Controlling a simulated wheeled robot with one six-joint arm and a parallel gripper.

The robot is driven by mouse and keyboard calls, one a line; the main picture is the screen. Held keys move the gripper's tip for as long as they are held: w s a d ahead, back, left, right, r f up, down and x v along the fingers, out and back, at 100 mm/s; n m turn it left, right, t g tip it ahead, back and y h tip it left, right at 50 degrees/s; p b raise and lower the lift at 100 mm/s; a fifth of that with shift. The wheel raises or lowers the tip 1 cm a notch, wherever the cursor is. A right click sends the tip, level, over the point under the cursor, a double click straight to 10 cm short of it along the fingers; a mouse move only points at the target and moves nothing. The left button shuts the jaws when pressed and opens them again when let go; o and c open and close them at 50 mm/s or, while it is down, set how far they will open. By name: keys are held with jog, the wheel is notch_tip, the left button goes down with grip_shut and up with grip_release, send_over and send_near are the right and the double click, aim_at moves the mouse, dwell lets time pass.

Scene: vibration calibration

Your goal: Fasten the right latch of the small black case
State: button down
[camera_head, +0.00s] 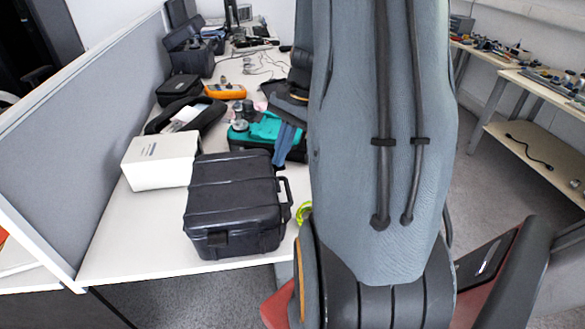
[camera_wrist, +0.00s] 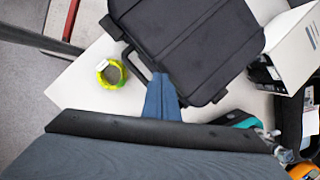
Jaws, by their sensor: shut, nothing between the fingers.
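The black case (camera_head: 232,190) stands on the white table with its lid down; its top also shows in the wrist view (camera_wrist: 190,40). A handle (camera_head: 287,198) juts from its right side in the head view. A latch-like tab (camera_head: 216,240) shows on its near side; I cannot tell whether it is fastened. A dark tab (camera_wrist: 219,97) shows at the case's edge in the wrist view. My gripper (camera_wrist: 161,76) has blue fingers, shut and empty. Its tips are by the case's far right corner in the head view (camera_head: 278,162); contact is unclear.
A white box (camera_head: 160,160) stands left of the case. A teal case (camera_head: 262,128) lies behind it. A yellow-green ring (camera_head: 303,213) lies to the right. A grey partition (camera_head: 85,125) borders the table's left. Some bare table shows in front of the white box.

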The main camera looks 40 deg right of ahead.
jog(key=s+d+f+m+t+y+b, duration=0.1)
jog(key=d+f+m+t+y+b, duration=0.1)
jog(key=d+m, duration=0.6)
jog(key=d+f+t, duration=0.1)
jog(key=d, duration=0.5)
jog(key=shift+s+d+f, duration=0.2)
jog(key=p+x, duration=0.1)
jog(key=x, duration=0.9)
jog(key=shift+w+a, duration=0.1)
jog(key=shift+a, duration=0.1)
jog(key=shift+w+a+r+p, duration=0.2)
jog(key=shift+a+r+p, duration=0.1)
jog(key=shift+r, duration=0.25)
jog(key=shift+w+a+r+p, duration=0.15)
jog(key=shift+w+a+r, duration=0.1)
jog(key=shift+r, duration=0.35)
jog(key=shift+w+a+r+p, duration=0.15)
jog(key=shift+a+r+p, duration=0.15)
jog(key=shift+r, duration=0.25)
